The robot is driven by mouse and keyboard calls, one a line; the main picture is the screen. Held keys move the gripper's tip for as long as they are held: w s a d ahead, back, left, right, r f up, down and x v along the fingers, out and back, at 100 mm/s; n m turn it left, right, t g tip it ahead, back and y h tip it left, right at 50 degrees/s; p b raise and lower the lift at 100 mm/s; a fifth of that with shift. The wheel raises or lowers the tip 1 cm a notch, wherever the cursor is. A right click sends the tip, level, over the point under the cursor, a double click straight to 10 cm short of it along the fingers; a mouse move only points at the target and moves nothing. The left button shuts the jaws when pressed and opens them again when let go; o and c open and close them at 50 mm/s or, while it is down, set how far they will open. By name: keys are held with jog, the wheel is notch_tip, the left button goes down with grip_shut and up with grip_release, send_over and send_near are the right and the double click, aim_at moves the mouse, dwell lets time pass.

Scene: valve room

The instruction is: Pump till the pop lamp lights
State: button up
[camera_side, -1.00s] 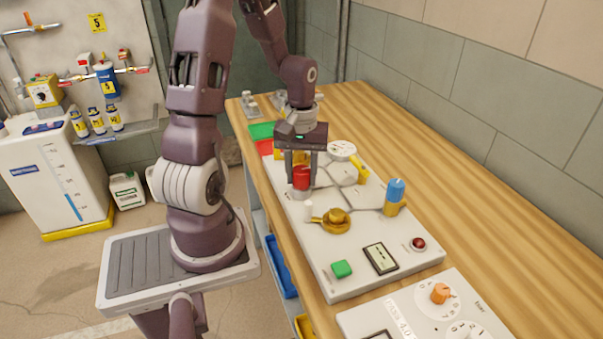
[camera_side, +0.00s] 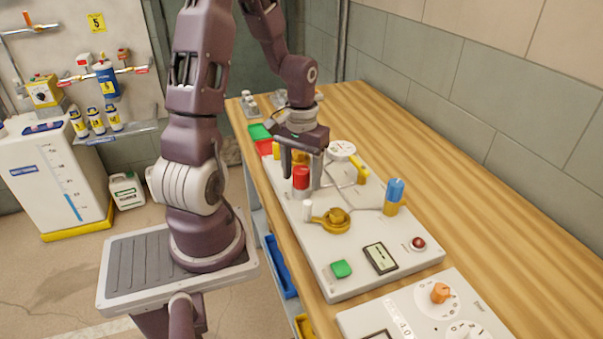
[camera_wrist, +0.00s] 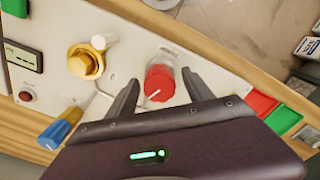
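The red cylindrical pump cap (camera_side: 301,178) stands on the pale grey panel (camera_side: 320,254); it also shows in the wrist view (camera_wrist: 160,82). My gripper (camera_side: 302,170) is at the red cap, with its fingers spread. In the wrist view my gripper (camera_wrist: 160,78) has one finger on each side of the cap, with visible gaps. A dark red dome lamp (camera_side: 418,244) sits at the near right of the panel and looks unlit; it also shows in the wrist view (camera_wrist: 27,96). A small display (camera_side: 380,258) is beside it, its reading too small to tell.
A brass knob (camera_side: 336,217) and a white peg (camera_side: 307,210) stand close to the cap. A blue-topped fitting (camera_side: 395,197), a yellow lever (camera_side: 361,171), a white gauge (camera_side: 341,150) and a green button (camera_side: 341,269) are on the panel.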

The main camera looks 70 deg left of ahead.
aim_at(301, 170)
notch_tip(301, 170, up, 7)
jog(key=shift+r, duration=0.1)
dwell(0.4)
dwell(1.0)
jog(key=n, duration=0.6)
jog(key=shift+d, duration=0.15)
jog(key=shift+s+f+n, duration=0.1)
jog(key=shift+f+n, duration=0.35)
jog(key=shift+n, duration=0.15)
notch_tip(301, 170, down, 6)
jog(key=shift+f, duration=0.2)
jog(key=shift+c, duration=0.4)
